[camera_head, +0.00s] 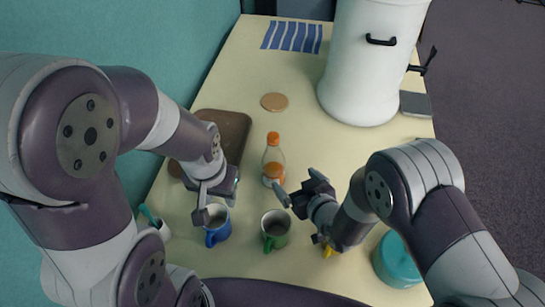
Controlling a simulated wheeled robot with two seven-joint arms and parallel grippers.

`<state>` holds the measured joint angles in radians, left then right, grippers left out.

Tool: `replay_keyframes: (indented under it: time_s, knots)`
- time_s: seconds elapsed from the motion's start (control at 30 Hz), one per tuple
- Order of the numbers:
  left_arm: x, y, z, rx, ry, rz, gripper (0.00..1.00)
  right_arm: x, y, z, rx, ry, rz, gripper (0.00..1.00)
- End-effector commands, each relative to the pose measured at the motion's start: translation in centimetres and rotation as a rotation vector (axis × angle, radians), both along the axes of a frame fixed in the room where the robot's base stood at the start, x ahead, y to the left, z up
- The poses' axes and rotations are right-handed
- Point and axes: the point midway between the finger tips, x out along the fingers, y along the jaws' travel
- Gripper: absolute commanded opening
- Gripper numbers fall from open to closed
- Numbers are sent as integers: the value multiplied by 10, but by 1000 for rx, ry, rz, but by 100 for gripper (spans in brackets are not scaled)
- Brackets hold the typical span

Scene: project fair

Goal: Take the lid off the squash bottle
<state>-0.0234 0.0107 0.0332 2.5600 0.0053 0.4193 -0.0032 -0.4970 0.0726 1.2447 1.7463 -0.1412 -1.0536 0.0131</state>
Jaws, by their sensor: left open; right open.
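The squash bottle (273,160) is a clear bottle with orange contents near the bottom. It stands upright on the table, between my two grippers. Its orange lid (273,139) sits on top. My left gripper (204,208) is open and empty to the left of the bottle, over the blue mug. My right gripper (283,196) is open and close to the bottle's lower right side. I cannot tell whether it touches the bottle.
A blue mug (219,231) and a green mug (274,234) stand in front of the bottle. A brown board (232,128) lies behind my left gripper. A round coaster (274,101), a striped cloth (292,37), a white urn (362,75) and a teal container (398,262) are on the table (312,139).

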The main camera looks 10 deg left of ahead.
Motion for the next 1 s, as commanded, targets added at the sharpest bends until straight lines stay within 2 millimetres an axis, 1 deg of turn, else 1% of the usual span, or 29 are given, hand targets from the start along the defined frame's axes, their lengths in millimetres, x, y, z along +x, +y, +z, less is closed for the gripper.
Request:
replay_keyframes:
  time_s: [0.07, 0.2, 0.3, 0.47, 0.6, 0.67, 0.77, 0.97, 1.0]
  knots:
    - [0, 0, -7, 0, 0, 0, 43, 0, 12, -7, 26, -30, 26, 97]
    - [0, 0, -32, 0, 1, 0, 43, 22, 32, -24, 35, -40, 30, 97]
    - [0, 0, -43, 0, 1, 0, 43, 37, 43, -30, 35, -39, 29, 97]
    - [0, 0, -51, 0, 0, 0, 43, 52, 53, -34, 34, -39, 28, 97]
    - [0, 0, -67, 0, 0, 0, 43, 73, 68, -43, 33, -38, 27, 97]
    - [0, 0, -74, 0, 0, 0, 43, 80, 74, -47, 32, -37, 27, 97]
    - [0, 1, -76, 0, 1, 0, 43, 87, 79, -47, 32, -36, 26, 97]
    - [0, 1, -74, 0, 0, 0, 43, 88, 79, -45, 31, -36, 25, 97]
    - [0, 1, -74, 0, 0, 0, 43, 88, 79, -45, 31, -36, 25, 87]
